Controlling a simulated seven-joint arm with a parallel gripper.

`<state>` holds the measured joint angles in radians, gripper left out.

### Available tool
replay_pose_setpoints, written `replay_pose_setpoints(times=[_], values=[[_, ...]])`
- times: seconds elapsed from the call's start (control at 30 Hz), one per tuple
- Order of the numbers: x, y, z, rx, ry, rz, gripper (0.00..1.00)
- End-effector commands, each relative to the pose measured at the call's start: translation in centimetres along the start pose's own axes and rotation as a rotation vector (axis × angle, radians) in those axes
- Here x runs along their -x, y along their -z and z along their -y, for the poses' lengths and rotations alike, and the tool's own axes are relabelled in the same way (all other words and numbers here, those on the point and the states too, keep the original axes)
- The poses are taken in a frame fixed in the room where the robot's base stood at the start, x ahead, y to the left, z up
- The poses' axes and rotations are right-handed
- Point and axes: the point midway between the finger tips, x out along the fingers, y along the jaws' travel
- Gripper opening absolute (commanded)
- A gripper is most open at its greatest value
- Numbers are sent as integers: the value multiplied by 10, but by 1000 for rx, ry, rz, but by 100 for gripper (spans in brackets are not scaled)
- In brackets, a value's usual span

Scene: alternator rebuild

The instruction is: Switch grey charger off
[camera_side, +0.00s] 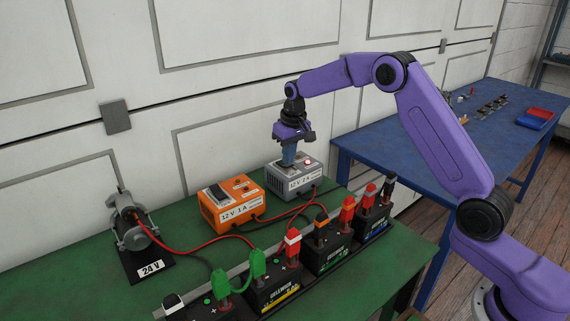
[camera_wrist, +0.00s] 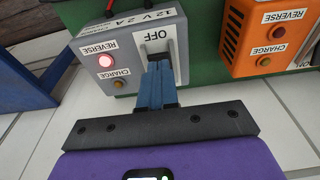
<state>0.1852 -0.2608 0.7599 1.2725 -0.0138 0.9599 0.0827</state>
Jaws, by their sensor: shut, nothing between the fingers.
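The grey charger (camera_side: 295,183) stands on the green bench, labelled 12 V 2 A. It also shows in the wrist view (camera_wrist: 103,38), upside down, with the word OFF on its pale switch plate (camera_wrist: 155,36). Its REVERSE lamp (camera_wrist: 106,60) glows red and its CHARGE lamp (camera_wrist: 119,84) looks unlit. My gripper (camera_side: 289,163) is over the charger's top, fingers pointing down. In the wrist view the blue fingers (camera_wrist: 157,68) are together and empty, at the switch plate. They hide part of the switch, and I cannot tell whether they touch it.
An orange charger (camera_side: 232,203) stands close beside the grey one. Several batteries with coloured clamps (camera_side: 328,255) line the bench front. Red and black cables cross the bench. A 24 V motor unit (camera_side: 135,230) is at the left. A blue table (camera_side: 405,150) stands behind.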

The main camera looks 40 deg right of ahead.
Motion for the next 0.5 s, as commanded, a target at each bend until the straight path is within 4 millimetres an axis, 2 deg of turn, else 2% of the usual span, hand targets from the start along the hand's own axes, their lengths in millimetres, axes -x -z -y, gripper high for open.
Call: replay_pose_setpoints(times=[0.5], values=[[-7, -1, 0, 0, 0, 0, 0]])
